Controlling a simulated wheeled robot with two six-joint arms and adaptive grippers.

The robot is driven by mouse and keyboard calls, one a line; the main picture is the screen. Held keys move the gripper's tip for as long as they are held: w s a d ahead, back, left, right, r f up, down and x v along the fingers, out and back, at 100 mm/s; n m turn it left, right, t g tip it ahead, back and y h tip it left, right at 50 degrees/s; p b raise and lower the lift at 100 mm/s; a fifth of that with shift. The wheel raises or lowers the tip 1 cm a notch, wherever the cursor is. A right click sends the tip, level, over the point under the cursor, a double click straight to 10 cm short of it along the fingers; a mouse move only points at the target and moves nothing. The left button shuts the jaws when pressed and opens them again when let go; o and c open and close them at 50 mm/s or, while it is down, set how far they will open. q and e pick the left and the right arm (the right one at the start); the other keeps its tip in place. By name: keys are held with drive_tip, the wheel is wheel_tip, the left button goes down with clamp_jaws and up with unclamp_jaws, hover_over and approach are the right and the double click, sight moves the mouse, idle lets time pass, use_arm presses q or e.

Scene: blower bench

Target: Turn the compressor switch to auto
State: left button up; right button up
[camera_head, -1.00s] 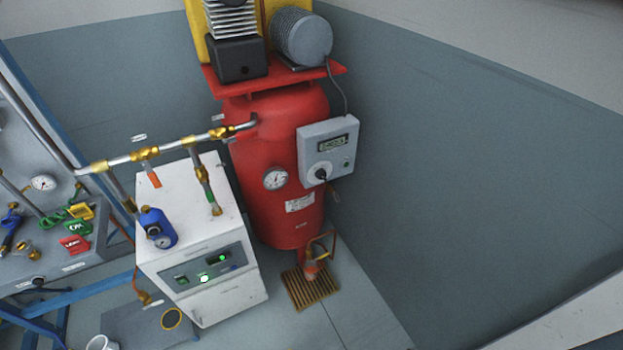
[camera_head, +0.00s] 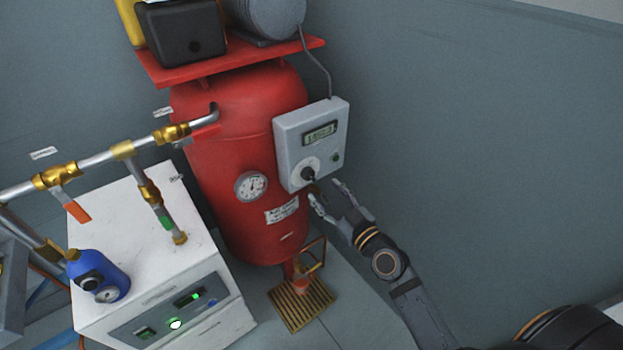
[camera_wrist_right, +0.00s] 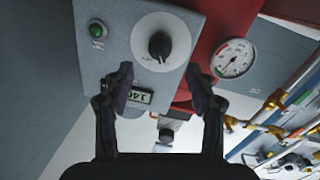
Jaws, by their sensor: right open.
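The compressor is a red upright tank (camera_head: 245,130) with a grey control box (camera_head: 312,142) on its right side. The box has a small display (camera_head: 320,134), a green button (camera_head: 336,157) and a black rotary switch (camera_head: 308,174) on a pale round dial. The switch also shows in the right wrist view (camera_wrist_right: 160,46), just beyond the fingers. My right gripper (camera_head: 327,192) is open and empty, just below and right of the switch. In the right wrist view its fingers (camera_wrist_right: 160,82) are apart, with the switch ahead between them. I cannot read the switch's setting. My left gripper is out of view.
A round gauge (camera_head: 251,186) is on the tank, left of the box. A white dryer unit (camera_head: 150,250) with a blue filter (camera_head: 98,275) stands at the left under metal piping (camera_head: 100,160). The right wall side is clear. A wooden grate (camera_head: 300,303) lies on the floor.

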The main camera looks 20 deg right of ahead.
sight(312, 179)
drive_tip(key=x, duration=0.5)
drive_tip(key=shift+w+r+p, duration=0.1)
drive_tip(key=shift+w+p, duration=0.05)
drive_tip(key=shift+p, duration=0.2)
drive_tip(key=shift+w+a, duration=0.2)
drive_tip(key=shift+w, duration=0.5)
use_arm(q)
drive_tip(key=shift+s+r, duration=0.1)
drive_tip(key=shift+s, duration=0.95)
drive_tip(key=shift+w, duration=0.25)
use_arm(e)
drive_tip(key=c, duration=1.2)
